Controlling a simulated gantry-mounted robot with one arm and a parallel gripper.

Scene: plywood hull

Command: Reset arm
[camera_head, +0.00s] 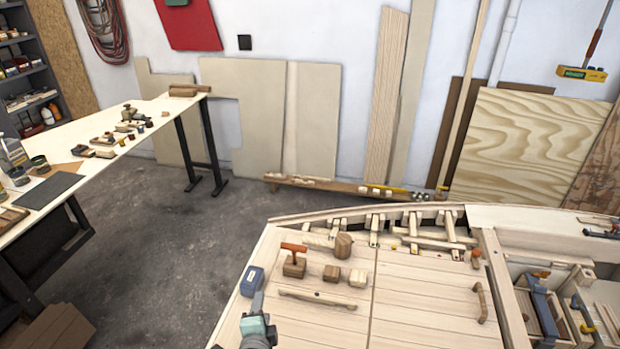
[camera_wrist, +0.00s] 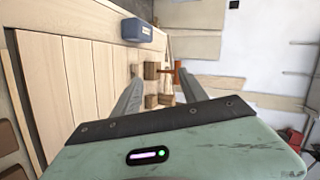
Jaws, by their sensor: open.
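My gripper (camera_wrist: 160,92) shows in the wrist view with its two grey fingers spread apart and nothing between them held. In the head view my gripper (camera_head: 258,300) is at the bottom, over the left part of the plywood deck (camera_head: 330,325), close to a blue box (camera_head: 252,281). The blue box also shows in the wrist view (camera_wrist: 137,30), beyond the left finger. Whether the fingers touch anything is not clear.
Wooden blocks (camera_head: 358,278) and an orange-handled block tool (camera_head: 294,262) stand on the deck. A wooden bar (camera_head: 318,298) lies nearer. A deck handle (camera_head: 480,302) and an open compartment (camera_head: 540,310) are at right.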

